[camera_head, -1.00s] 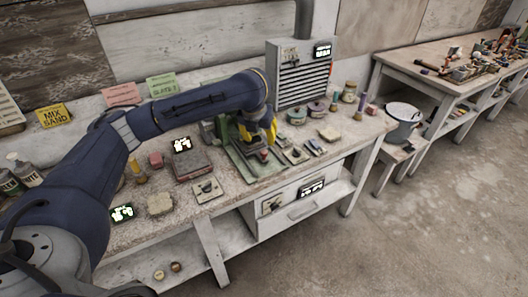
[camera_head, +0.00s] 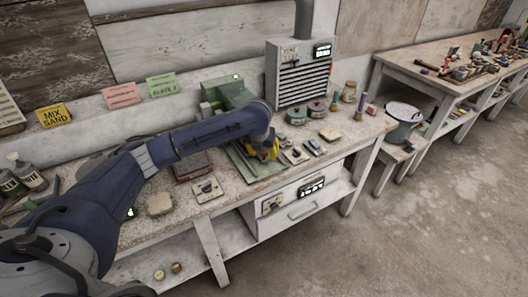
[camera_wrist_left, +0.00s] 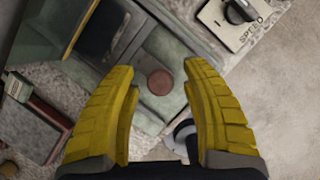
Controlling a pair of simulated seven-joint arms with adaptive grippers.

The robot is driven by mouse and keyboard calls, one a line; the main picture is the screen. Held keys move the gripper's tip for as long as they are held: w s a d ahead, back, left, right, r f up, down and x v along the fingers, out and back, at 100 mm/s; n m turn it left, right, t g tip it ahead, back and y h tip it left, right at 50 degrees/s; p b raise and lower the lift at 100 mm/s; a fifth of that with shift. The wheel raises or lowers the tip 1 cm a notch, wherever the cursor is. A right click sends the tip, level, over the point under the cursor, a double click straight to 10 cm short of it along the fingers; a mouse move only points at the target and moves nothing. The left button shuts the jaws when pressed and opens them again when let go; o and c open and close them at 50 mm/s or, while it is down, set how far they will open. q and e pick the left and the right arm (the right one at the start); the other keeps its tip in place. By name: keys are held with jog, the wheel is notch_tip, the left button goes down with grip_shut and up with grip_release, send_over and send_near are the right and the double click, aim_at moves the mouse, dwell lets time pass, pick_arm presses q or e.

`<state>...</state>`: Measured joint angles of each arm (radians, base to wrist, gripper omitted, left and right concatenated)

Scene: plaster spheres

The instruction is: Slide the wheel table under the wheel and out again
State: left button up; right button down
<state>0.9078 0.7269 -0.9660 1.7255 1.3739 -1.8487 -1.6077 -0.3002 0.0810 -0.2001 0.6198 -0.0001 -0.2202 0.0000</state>
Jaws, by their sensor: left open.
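The green grinding machine (camera_head: 222,92) stands at the back of the bench, its flat green bed (camera_head: 243,165) reaching toward the front edge. In the left wrist view a grey-green table plate (camera_wrist_left: 178,48) carries a round red-brown knob (camera_wrist_left: 160,82). My left gripper (camera_head: 266,153) hangs over the front part of the bed. In the wrist view its yellow fingers (camera_wrist_left: 158,70) are open, one on each side of the knob, with visible gaps. I cannot tell how far above it they are. I cannot make out the wheel. My right gripper is not in view.
A dial panel marked SPEED (camera_wrist_left: 238,14) lies near the bed. Another dial panel (camera_head: 207,190) and a sponge-like block (camera_head: 160,203) sit left of the bed. The floor is clear.

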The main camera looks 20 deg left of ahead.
pick_arm(q)
grip_shut()
dwell(0.4)
